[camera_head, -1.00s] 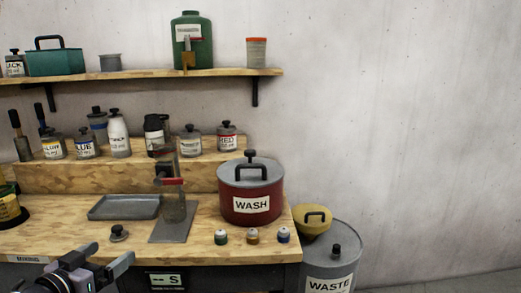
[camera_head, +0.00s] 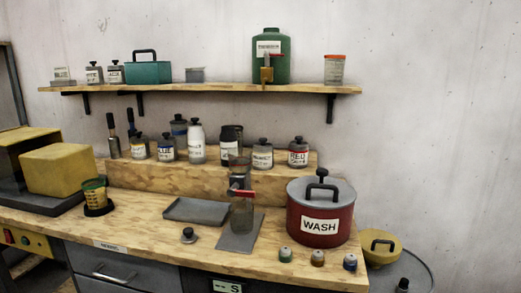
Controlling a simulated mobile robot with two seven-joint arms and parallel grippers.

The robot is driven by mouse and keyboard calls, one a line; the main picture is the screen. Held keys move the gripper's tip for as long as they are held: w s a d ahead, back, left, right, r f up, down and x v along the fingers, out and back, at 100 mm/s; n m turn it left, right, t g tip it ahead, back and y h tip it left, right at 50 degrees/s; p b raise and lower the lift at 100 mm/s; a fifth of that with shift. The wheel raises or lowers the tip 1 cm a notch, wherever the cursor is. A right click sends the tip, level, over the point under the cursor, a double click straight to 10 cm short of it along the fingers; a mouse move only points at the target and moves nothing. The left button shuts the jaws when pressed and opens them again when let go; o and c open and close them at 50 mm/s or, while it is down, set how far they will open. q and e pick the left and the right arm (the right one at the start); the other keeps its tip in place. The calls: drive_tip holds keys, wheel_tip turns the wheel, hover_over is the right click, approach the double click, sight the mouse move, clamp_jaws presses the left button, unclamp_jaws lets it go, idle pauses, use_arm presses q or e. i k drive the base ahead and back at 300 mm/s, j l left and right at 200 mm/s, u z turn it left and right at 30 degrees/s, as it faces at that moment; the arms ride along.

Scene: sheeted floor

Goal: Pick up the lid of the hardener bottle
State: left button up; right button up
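Most labels are too small to read, so I cannot pick out the hardener bottle. Neither of my grippers is in view.
A red WASH pot (camera_head: 320,222) and three small capped jars (camera_head: 317,257) stand at the bench's right. A dispenser stand (camera_head: 241,205) is beside the grey tray (camera_head: 202,199). A yellow-banded cup (camera_head: 95,195) and yellow box (camera_head: 58,169) are at left. The front middle is mostly clear.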

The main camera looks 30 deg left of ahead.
sight(188, 236)
drive_tip(key=u, duration=1.4)
